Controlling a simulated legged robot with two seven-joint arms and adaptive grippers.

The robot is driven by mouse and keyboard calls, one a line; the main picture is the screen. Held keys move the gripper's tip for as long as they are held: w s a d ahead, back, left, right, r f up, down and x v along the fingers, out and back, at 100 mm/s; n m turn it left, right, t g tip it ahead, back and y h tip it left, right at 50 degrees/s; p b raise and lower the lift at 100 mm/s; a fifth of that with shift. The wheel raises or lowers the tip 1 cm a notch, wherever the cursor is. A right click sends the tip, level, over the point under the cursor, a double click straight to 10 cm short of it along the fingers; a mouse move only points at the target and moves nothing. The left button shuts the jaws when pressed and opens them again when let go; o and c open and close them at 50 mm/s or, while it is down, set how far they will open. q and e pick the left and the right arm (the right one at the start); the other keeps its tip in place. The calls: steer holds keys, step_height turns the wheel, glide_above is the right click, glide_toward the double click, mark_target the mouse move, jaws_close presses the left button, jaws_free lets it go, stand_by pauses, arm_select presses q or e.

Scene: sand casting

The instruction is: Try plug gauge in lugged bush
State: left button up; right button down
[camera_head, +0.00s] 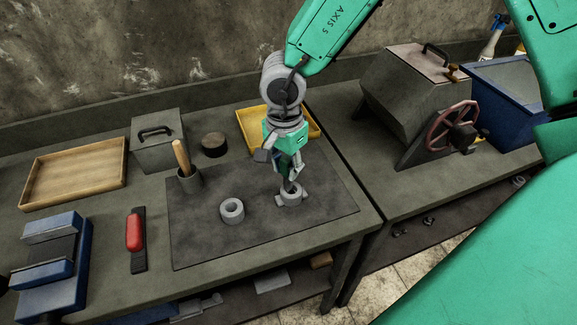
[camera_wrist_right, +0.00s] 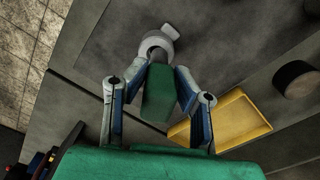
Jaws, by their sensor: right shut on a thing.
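My right gripper (camera_head: 290,178) is shut on the plug gauge's green handle (camera_head: 284,164) and holds it roughly upright over the lugged bush (camera_head: 291,197). In the right wrist view the fingers (camera_wrist_right: 160,82) sit on either side of the green handle (camera_wrist_right: 160,98). The grey lugged bush (camera_wrist_right: 168,35) lies just beyond the handle, with one lug showing. The gauge's lower end is at the bush's mouth. I cannot tell how deep it sits in the bore, because the fingers and handle hide it. My left gripper is not in view.
A plain grey ring (camera_head: 232,211) lies on the dark mat (camera_head: 210,245), left of the lugged bush. A cup (camera_head: 190,182) with a wooden handle, a dark round puck (camera_head: 214,145) and a yellow tray (camera_head: 245,118) stand behind. The mat's front is clear.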

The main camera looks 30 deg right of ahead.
steer(key=shift+f, duration=0.15)
steer(key=shift+d, duration=0.45)
steer(key=shift+d+f, duration=0.15)
steer(key=shift+d, duration=0.3)
steer(key=shift+a+r+p, duration=0.2)
steer(key=shift+a+p, duration=0.25)
steer(key=shift+a, duration=0.75)
steer(key=shift+d+f, duration=0.2)
steer(key=shift+d, duration=0.45)
steer(key=shift+a+r+p, duration=0.15)
steer(key=shift+a+p, duration=0.15)
steer(key=shift+a, duration=0.25)
steer(key=shift+d, duration=0.15)
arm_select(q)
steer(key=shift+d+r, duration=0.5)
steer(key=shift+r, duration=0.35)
arm_select(e)
steer(key=shift+d, duration=0.4)
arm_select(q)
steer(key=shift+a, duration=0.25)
arm_select(e)
steer(key=shift+a, duration=0.35)
